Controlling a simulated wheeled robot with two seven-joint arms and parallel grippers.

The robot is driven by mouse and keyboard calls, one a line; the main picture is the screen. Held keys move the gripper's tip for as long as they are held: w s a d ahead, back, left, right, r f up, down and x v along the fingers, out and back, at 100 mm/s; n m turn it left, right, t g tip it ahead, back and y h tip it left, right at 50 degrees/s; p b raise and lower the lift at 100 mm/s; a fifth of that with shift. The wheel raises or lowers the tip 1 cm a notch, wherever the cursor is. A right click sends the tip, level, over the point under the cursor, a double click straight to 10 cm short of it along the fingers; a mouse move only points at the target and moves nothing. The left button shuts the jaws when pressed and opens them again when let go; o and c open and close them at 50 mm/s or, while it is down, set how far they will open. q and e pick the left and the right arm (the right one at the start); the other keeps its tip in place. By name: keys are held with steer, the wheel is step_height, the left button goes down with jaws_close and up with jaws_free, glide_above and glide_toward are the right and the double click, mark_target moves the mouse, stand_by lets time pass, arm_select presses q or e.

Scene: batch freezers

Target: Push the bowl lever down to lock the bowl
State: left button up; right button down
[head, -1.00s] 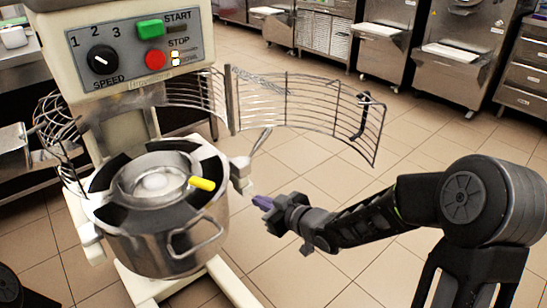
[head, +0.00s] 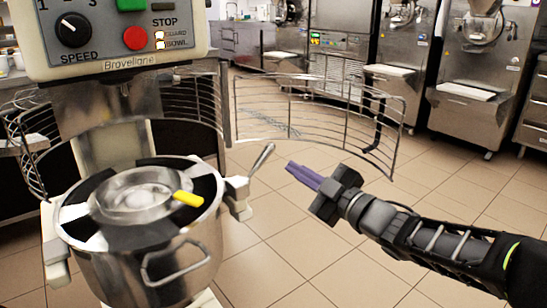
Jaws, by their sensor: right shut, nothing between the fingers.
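The steel mixer bowl (head: 150,265) sits in the mixer's frame at the left. A metal lever (head: 262,159) slants up and to the right from the pale bracket (head: 238,195) at the bowl's right side. My right gripper (head: 292,170) is shut and empty, its purple fingers pointing left. Its tips are just right of the lever's upper end and slightly below it in the picture, with a small gap between them. I cannot tell how far apart they are in depth. My left gripper is not in view.
A yellow-ended piece (head: 187,198) lies over the bowl's top. The wire guard (head: 315,112) stands swung open behind the lever and gripper. The mixer's control panel (head: 110,38) is above the bowl. Open tiled floor (head: 290,235) lies right of the bowl; steel machines line the back.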

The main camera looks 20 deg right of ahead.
mark_target(270, 154)
steer(key=b+x, duration=0.1)
steer(key=x, duration=0.3)
steer(key=b+x, duration=0.1)
steer(key=x, duration=0.4)
steer(key=shift+f, duration=0.2)
steer(key=shift+w+a+r+b, duration=0.15)
steer(key=shift+w+a+b, duration=0.15)
steer(key=shift+w, duration=0.15)
steer(key=shift+w+d+f+m+p, duration=0.1)
steer(key=shift+d+f+m+p, duration=0.1)
steer(key=shift+d+m+p, duration=0.3)
steer(key=shift+w+d+f+m+h+p, duration=0.1)
steer(key=shift+d+f+m+h+p, duration=0.15)
steer(key=shift+m, duration=0.35)
steer(key=shift+w+d+f+m+h+p, duration=0.15)
steer(key=shift+f+m, duration=0.15)
steer(key=shift+m, duration=0.3)
step_height(270, 154, down, 6)
steer(key=d+m+t+h, duration=0.1)
steer(key=d+m, duration=0.1)
steer(key=m, duration=0.6)
steer(key=shift+w+m, duration=0.3)
steer(key=shift+f, duration=0.25)
